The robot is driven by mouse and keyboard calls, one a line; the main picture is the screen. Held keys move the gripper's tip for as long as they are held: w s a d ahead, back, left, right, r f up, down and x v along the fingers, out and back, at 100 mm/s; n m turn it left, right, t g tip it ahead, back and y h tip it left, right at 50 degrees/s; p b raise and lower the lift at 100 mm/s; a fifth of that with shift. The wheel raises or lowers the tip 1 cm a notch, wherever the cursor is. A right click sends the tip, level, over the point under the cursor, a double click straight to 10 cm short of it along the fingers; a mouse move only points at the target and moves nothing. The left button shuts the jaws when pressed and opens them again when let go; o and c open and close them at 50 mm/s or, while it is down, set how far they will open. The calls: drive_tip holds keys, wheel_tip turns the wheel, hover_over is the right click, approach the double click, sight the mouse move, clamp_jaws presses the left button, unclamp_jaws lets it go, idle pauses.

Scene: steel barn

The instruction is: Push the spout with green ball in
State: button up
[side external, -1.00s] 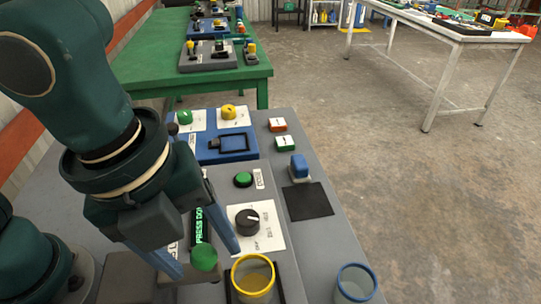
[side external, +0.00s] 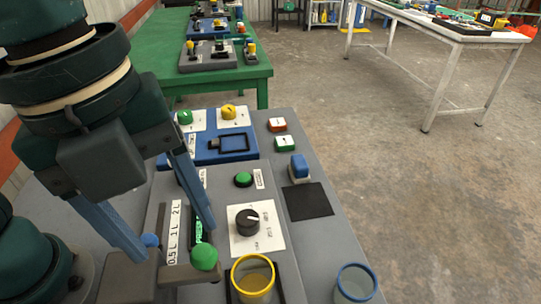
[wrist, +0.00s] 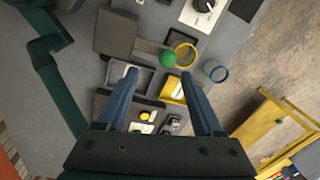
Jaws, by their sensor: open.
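The green ball (side external: 204,257) sits at the front of the dispenser, at the end of a grey spout (side external: 183,273). In the wrist view the green ball (wrist: 168,58) shows just beyond my fingertips, beside the yellow-rimmed cup (wrist: 185,53). My gripper (side external: 176,240) is open and empty, with its two blue fingers spread and pointing down over the dispenser. In the wrist view the fingertips (wrist: 159,74) lie apart with the ball near their line. I cannot tell how high the fingers are above the ball. The yellow-rimmed cup (side external: 254,278) stands right of the ball.
A blue ball (side external: 150,240) sits beside the volume labels (side external: 174,235). A black knob (side external: 247,221) and green button (side external: 243,179) are behind. A blue-rimmed cup (side external: 355,284) stands at right. The grey table (side external: 310,260) is clear between the cups.

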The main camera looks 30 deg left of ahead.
sight(204, 248)
drive_tip(key=shift+w+d+r+n+g+y, duration=0.15)
drive_tip(key=shift+w+d+n+g+y, duration=0.1)
drive_tip(key=shift+n+g, duration=0.25)
drive_tip(key=shift+w+d+r+n+g+y, duration=0.15)
drive_tip(key=shift+w+n+g, duration=0.1)
drive_tip(key=shift+n+g, duration=0.25)
drive_tip(key=shift+w+d+f+n+g, duration=0.1)
drive_tip(key=shift+w+f+n+g, duration=0.05)
drive_tip(key=shift+w+n+g, duration=0.2)
drive_tip(key=shift+w+d+f+n+g, duration=0.1)
drive_tip(key=shift+w+f+n+g, duration=0.25)
drive_tip(key=shift+w, duration=0.3)
drive_tip(key=shift+w+f, duration=0.1)
drive_tip(key=shift+f, duration=0.45)
drive_tip(key=shift+x, duration=2.3)
drive_tip(key=shift+w, duration=0.1)
clamp_jaws()
